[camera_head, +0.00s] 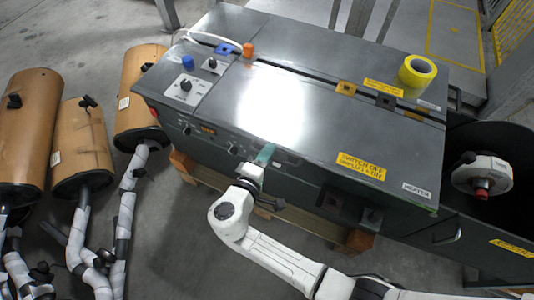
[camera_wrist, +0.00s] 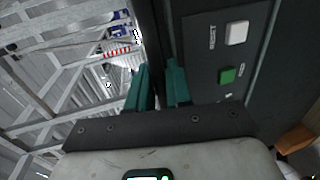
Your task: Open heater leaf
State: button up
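The heater is a grey metal cabinet with a flat top leaf (camera_head: 290,105) lying closed and level. A white label on its front right corner reads HEATER (camera_head: 417,190). My gripper (camera_head: 265,153) is at the front edge of the leaf, left of the yellow label. In the wrist view its two green fingers (camera_wrist: 160,85) stand a little apart, with a dark panel edge (camera_wrist: 150,30) seen running between them. I cannot tell whether the fingers touch that edge. The contact point is partly hidden by the fingers in the head view.
A yellow tape roll (camera_head: 417,71) lies on the cabinet's back right. An orange object (camera_head: 248,50) and control knobs are at its back left. Brown mufflers (camera_head: 82,148) with wrapped pipes stand at left. A dark bin (camera_head: 500,145) is at right. Wrist view shows a green button (camera_wrist: 228,75).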

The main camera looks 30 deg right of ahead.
grip_shut()
jog(key=shift+r, duration=0.1)
